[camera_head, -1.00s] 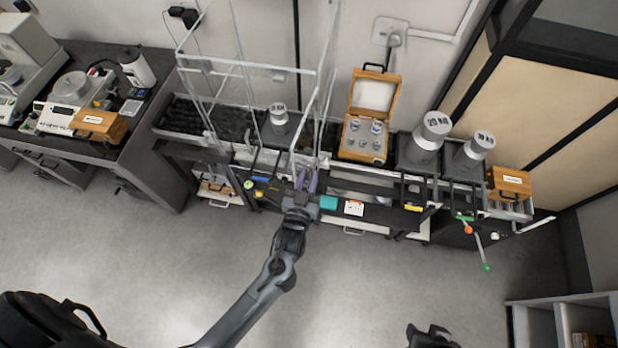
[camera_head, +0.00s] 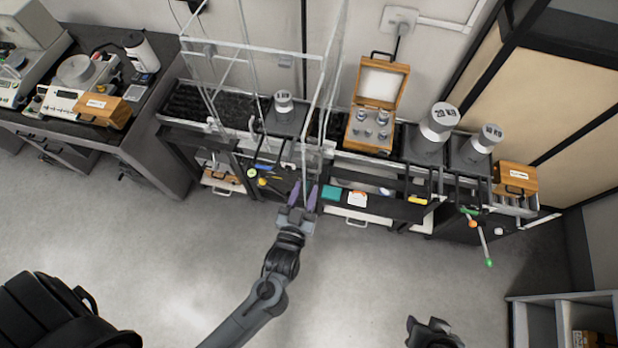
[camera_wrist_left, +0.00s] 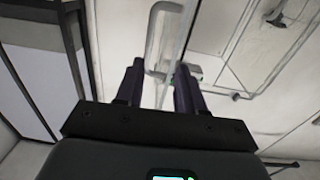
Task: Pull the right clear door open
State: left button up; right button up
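The clear enclosure stands on the middle bench, and its right clear door (camera_head: 322,95) shows as a thin see-through panel with pale edges in the head view. My left gripper (camera_head: 303,186) has purple fingers and is in front of the door's lower front end. Its fingers are apart. In the left wrist view, the left gripper (camera_wrist_left: 160,72) is open, with a pale handle (camera_wrist_left: 153,38) and a clear panel edge ahead between the fingers. I cannot tell whether either finger touches them. My right gripper (camera_head: 432,332) is partly visible at the bottom edge; its fingers are unclear.
Inside the enclosure stands a weight (camera_head: 283,103). To its right are an open wooden weight case (camera_head: 372,137), large weights (camera_head: 438,122) and a closed wooden box (camera_head: 515,178). A shelf below holds a teal block (camera_head: 332,192). The floor (camera_head: 350,270) in front is clear.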

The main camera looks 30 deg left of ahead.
pick_arm(q)
jog(key=shift+v, duration=1.35)
